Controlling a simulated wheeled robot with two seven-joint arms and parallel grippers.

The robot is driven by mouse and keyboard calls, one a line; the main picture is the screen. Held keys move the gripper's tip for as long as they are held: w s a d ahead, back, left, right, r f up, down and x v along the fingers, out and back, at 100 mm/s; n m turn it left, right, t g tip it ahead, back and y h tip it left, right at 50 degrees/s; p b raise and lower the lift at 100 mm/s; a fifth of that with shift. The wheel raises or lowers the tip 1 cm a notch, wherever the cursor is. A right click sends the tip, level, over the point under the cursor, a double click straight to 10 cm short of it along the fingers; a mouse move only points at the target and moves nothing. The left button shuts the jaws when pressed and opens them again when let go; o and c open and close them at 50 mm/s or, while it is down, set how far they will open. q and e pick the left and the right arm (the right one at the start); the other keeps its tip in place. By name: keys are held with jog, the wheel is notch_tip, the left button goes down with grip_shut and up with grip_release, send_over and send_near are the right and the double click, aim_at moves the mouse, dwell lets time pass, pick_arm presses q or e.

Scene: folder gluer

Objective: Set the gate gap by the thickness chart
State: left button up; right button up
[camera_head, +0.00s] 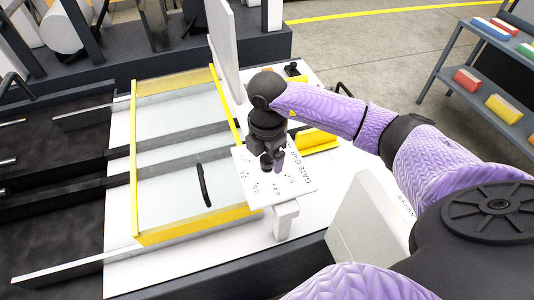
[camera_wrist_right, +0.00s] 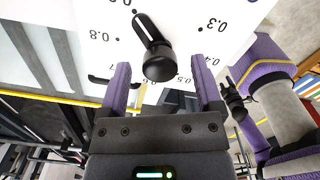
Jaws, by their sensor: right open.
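The white gate gap plate (camera_head: 300,180) carries the printed words GATE GAP and a scale of numbers with dots. In the right wrist view the plate (camera_wrist_right: 185,15) shows 0.8 at left and 0.3 at right. A black knob (camera_wrist_right: 158,65) with a long pointer arm stands on it; the pointer runs towards the upper left, near a dot. My right gripper (camera_head: 272,165) is over the plate, pointing down. In the wrist view its purple fingers (camera_wrist_right: 160,78) are open, one on either side of the knob, with visible gaps. The knob is mostly hidden in the head view.
A yellow-edged glass panel (camera_head: 172,140) with a black handle (camera_head: 203,185) lies left of the plate. A white upright panel (camera_head: 370,232) stands to the right. A shelf rack (camera_head: 455,65) with coloured boxes is at upper right. A purple arm (camera_wrist_right: 265,65) with a dark end shows in the wrist view.

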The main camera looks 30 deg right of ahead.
jog(key=shift+f, duration=0.1)
grip_shut()
dwell(0.3)
jog(key=shift+n, duration=0.3)
